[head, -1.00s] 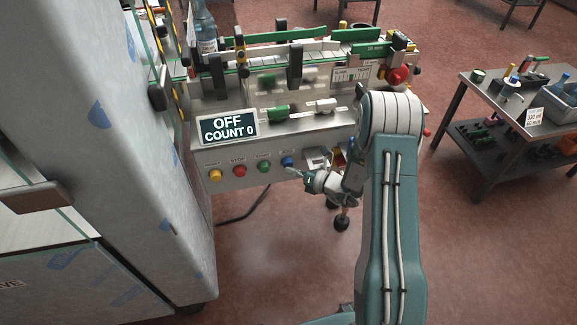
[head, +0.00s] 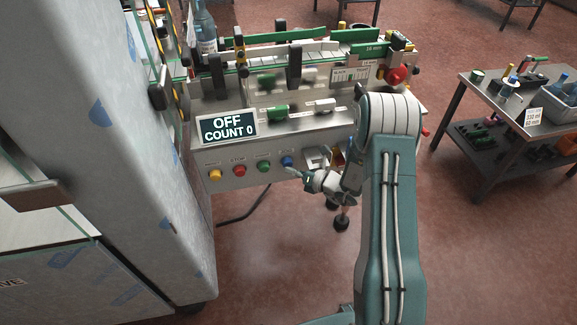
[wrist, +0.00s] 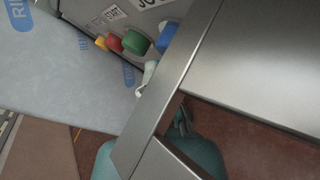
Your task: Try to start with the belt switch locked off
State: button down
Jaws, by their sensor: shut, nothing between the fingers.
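The control panel (head: 225,160) on the machine front has a yellow button (head: 215,175), a red stop button (head: 239,171), a green start button (head: 263,166) and a blue button (head: 287,161). The display (head: 228,127) reads OFF, COUNT 0. A pale box (head: 316,156) and a red-and-yellow part (head: 339,157) sit right of the buttons, partly hidden by my arm; I cannot tell the switch position. My gripper (head: 293,173) is shut and empty, just below the blue button. The wrist view shows green (wrist: 136,42) and blue (wrist: 167,37) buttons close by.
A bottle (head: 204,28) stands on the conveyor at the back left. A large grey cabinet (head: 130,150) with a glass door closes off the left. A cart (head: 490,100) with tools stands right. Grey metal surfaces (wrist: 250,70) fill much of the wrist view. Floor in front is clear.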

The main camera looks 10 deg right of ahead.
jog(key=shift+w+r, duration=0.5)
jog(key=shift+w, duration=0.4)
jog(key=shift+s, duration=0.3)
dwell(0.5)
jog(key=shift+r, duration=0.15)
jog(key=s, duration=0.5)
jog(key=shift+s+d+f, duration=0.15)
jog(key=shift+s+f, duration=0.05)
dwell(0.7)
